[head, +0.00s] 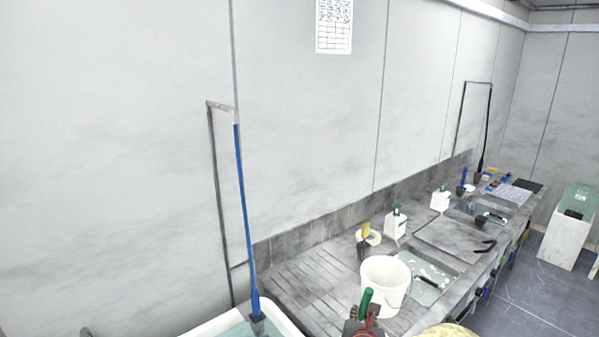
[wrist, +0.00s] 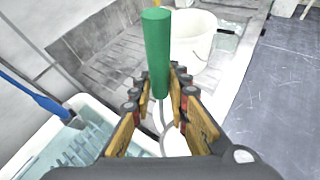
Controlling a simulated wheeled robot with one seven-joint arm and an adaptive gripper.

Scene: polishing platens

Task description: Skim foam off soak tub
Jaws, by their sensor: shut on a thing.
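My gripper (head: 362,326) is shut on a tool with a green handle (head: 366,302). In the wrist view the green handle (wrist: 157,50) stands up between the fingers of my gripper (wrist: 160,92). A thin grey loop and a pale round part show below it, mostly hidden by the fingers. The white soak tub (head: 291,322) is at the bottom edge of the head view, left of my gripper, and at lower left in the wrist view (wrist: 24,155). It holds pale blue-green water with paler streaks; I cannot tell which are foam.
A white bucket (head: 386,284) stands on the grey counter (head: 320,285) just beyond my gripper. Bottles (head: 396,222) and sinks line the counter. Open floor (head: 520,290) lies to the right.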

